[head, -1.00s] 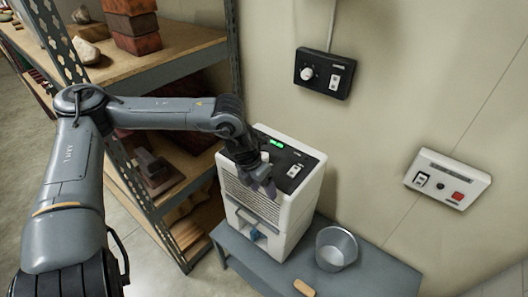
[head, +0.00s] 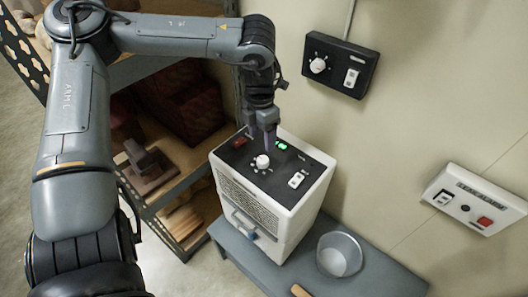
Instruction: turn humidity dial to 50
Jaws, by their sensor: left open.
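The humidity unit is a white box (head: 262,212) with a black top panel. A white dial (head: 262,161) with tick marks around it sits on the panel. A green lit display (head: 282,146), a red switch (head: 240,142) and a white rocker switch (head: 296,180) are also on the panel. My left gripper (head: 267,146) points down above the panel, just behind the dial in the picture. It is open; I cannot tell whether its fingers touch anything. The dial's setting is too small to read. My right gripper is not in view.
The unit stands on a grey bench (head: 350,279) beside a metal bucket (head: 339,254). A black wall box (head: 340,66) with a knob and a white wall panel (head: 474,199) hang behind. Shelving (head: 160,225) stands left. Space above the bench's right side is clear.

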